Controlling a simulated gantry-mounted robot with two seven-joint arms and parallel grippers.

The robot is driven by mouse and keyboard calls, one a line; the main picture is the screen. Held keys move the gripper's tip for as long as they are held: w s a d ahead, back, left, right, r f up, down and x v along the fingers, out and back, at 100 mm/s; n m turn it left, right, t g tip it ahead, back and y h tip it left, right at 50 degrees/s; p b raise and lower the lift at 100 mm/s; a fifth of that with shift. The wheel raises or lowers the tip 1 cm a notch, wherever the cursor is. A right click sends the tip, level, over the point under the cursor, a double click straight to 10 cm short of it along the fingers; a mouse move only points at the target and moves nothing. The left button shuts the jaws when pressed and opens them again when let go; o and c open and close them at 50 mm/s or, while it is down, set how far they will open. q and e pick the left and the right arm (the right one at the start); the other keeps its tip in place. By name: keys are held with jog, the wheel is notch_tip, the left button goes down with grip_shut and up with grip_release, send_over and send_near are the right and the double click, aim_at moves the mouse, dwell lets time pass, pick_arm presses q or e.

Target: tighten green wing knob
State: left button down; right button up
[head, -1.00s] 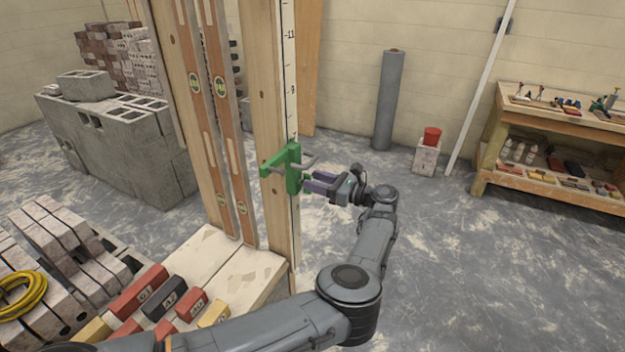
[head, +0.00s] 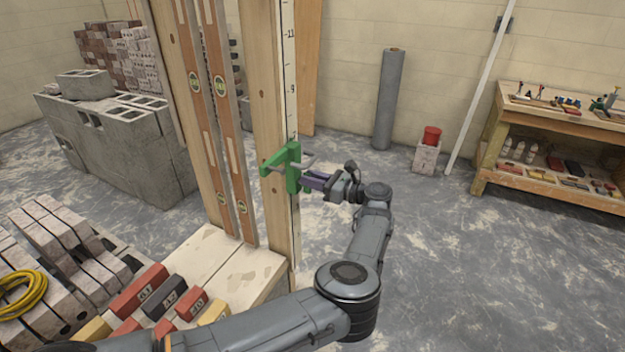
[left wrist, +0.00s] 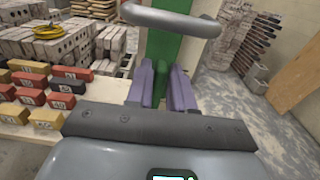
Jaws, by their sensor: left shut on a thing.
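A green clamp bracket (head: 290,170) with a grey bar (head: 304,162) sits on an upright wooden post (head: 265,110) with a marked scale. My left gripper (head: 307,180) is at the right side of the bracket, its purple fingers pointing left at it. In the left wrist view the two fingers of my left gripper (left wrist: 165,76) are closed on the green wing knob (left wrist: 164,83), which shows between them. The grey bar (left wrist: 172,20) crosses above the fingertips there. The fingers hide most of the knob in the head view. My right gripper is not in view.
Two spirit levels (head: 221,85) stand left of the post. Numbered red, dark and yellow blocks (head: 140,290) lie on the board below. Grey blocks (head: 110,140) stand at back left, a workbench (head: 545,120) at right. The floor right of my arm is clear.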

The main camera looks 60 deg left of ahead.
pick_arm(q)
jog(key=shift+f, duration=0.1)
jog(key=m+b, duration=0.1)
jog(key=m, duration=0.5)
jog(key=w+f+m+b, duration=0.1)
jog(key=m+b, duration=0.1)
jog(key=m, duration=0.4)
jog(key=w+a+m+b, duration=0.1)
jog(key=m+b, duration=0.1)
jog(key=m, duration=0.3)
jog(key=shift+a+f+m, duration=0.1)
jog(key=shift+f+m, duration=0.1)
jog(key=shift+m, duration=0.2)
dwell(0.5)
